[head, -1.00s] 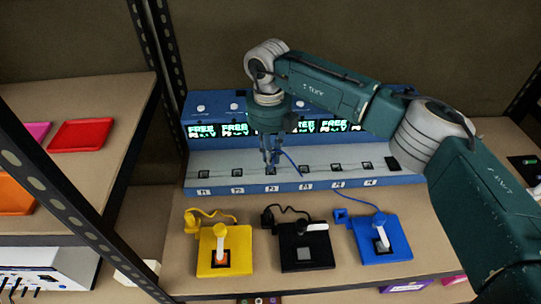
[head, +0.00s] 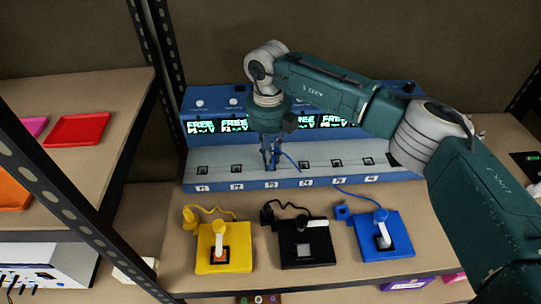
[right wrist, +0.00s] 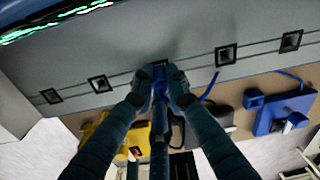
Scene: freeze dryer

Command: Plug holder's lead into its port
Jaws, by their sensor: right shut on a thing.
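My right gripper (head: 270,164) points down at the third port from the left on the blue-and-grey freeze dryer (head: 320,178). It is shut on a blue plug, the end of a blue lead (head: 290,160). In the right wrist view, the plug (right wrist: 160,88) sits between the fingertips, right at a dark square port in the row. The fingers hide whether it is seated. The blue holder (head: 399,243) lies on the shelf at the right, with a blue lead (head: 355,197) running up-left from it. My left gripper is not in view.
A yellow holder (head: 224,259) and a black holder (head: 305,256), each with its own lead, lie on the shelf before the dryer. Other ports (head: 305,167) in the row look empty. Displays above read FREE. A rack upright (head: 60,188) stands at the left.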

